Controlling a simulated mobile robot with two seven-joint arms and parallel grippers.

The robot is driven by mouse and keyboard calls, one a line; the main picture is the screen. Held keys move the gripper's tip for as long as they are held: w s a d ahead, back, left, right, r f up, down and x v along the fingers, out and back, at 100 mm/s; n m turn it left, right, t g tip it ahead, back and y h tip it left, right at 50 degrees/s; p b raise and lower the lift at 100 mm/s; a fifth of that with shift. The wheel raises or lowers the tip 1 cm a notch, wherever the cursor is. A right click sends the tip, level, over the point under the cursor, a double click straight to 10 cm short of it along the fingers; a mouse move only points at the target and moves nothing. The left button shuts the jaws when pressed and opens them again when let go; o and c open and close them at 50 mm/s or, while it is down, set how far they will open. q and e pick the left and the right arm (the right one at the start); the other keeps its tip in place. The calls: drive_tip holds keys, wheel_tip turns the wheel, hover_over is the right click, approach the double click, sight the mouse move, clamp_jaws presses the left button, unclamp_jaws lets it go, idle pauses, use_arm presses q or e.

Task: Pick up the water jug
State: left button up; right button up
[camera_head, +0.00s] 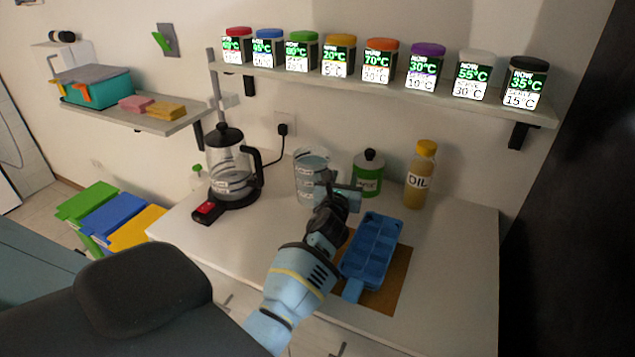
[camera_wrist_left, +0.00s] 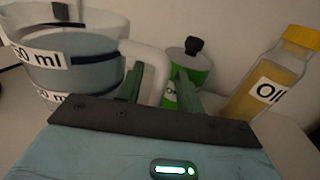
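The water jug (camera_head: 308,178) is a clear measuring jug with ml labels and bluish-grey contents. It stands upright on the white counter, partly behind my left gripper (camera_head: 341,190). In the left wrist view the jug (camera_wrist_left: 80,72) fills the left side. Its pale handle (camera_wrist_left: 157,75) passes between the green fingers of my left gripper (camera_wrist_left: 158,92). The fingers are apart, with a gap between the handle and the right finger, so the gripper is open around the handle. The handle's lower end is hidden. My right gripper is not in view.
A green jar (camera_head: 368,178) and an oil bottle (camera_head: 420,175) stand right of the jug. A kettle (camera_head: 231,170) stands left. A blue tray (camera_head: 372,245) lies on a brown mat (camera_head: 399,280) in front. A shelf (camera_head: 390,86) with several spice dispensers hangs above.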

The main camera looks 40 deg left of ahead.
use_arm(q)
clamp_jaws()
idle(0.5)
idle(0.8)
drive_tip(key=shift+r, duration=0.25)
